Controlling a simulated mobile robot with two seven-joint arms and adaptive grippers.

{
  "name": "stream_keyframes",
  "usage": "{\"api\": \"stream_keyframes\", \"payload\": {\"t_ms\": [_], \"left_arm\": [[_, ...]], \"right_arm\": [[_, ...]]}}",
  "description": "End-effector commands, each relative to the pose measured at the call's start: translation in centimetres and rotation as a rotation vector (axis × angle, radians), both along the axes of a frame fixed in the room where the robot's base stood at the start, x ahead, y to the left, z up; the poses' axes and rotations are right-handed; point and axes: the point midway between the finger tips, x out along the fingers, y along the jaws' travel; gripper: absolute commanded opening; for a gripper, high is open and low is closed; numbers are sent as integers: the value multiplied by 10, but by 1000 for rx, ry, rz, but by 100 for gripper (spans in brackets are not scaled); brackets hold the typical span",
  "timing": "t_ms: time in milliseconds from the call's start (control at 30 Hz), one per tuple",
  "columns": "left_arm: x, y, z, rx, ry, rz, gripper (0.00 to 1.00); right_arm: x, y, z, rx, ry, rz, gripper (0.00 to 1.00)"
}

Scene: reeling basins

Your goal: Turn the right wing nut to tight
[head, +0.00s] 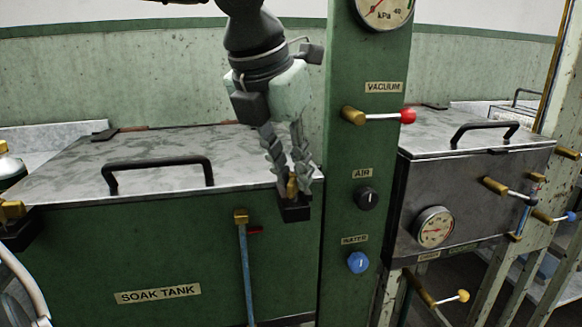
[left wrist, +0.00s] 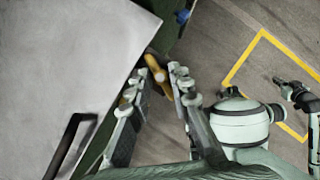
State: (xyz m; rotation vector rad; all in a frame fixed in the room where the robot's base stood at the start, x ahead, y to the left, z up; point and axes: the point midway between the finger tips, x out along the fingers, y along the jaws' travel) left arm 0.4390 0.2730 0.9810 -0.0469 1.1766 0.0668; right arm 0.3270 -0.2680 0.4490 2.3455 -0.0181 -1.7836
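The right wing nut (head: 292,187) is a small brass piece on a dark bracket (head: 294,209) at the front right corner of the soak tank lid. My left gripper (head: 297,183) points down over it, with one finger on each side. In the left wrist view, the brass wing nut (left wrist: 155,68) shows between the tips of the left gripper (left wrist: 160,75). The fingers stand apart, and I cannot tell whether either touches the brass. Another brass wing nut (head: 12,210) sits on the left bracket. A dark, gripper-like part of mine shows at the right of the wrist view, too small to read.
The soak tank (head: 90,270) has a grey lid (head: 240,150) with a black handle (head: 158,164). A green column (head: 352,210) with knobs and a red-tipped lever (head: 406,116) stands close right of my left gripper. A blue pipe with a brass valve (head: 241,217) runs down the tank front.

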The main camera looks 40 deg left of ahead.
Motion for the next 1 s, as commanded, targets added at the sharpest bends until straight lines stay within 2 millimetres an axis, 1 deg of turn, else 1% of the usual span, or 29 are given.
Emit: {"api": "stream_keyframes", "payload": {"t_ms": [33, 100, 367, 567, 767, 1000], "left_arm": [[0, 1, 0, 4, 0, 2, 6], [0, 2, 0, 5, 0, 2, 0], [1, 3, 0, 6, 0, -4, 0], [1, 4, -1, 6, -1, -63, 0], [2, 5, -1, 5, 0, -194, 0], [3, 7, 1, 5, 0, -414, 0]], "right_arm": [[0, 0, 0, 1, 0, -1, 0], [0, 1, 0, 1, 0, 0, 0], [0, 0, -1, -1, 0, 1, 0], [2, -3, 3, -9, -6, 7, 0], [3, -5, 13, -18, -13, 8, 0], [3, -4, 21, -18, -20, 8, 0]]}}
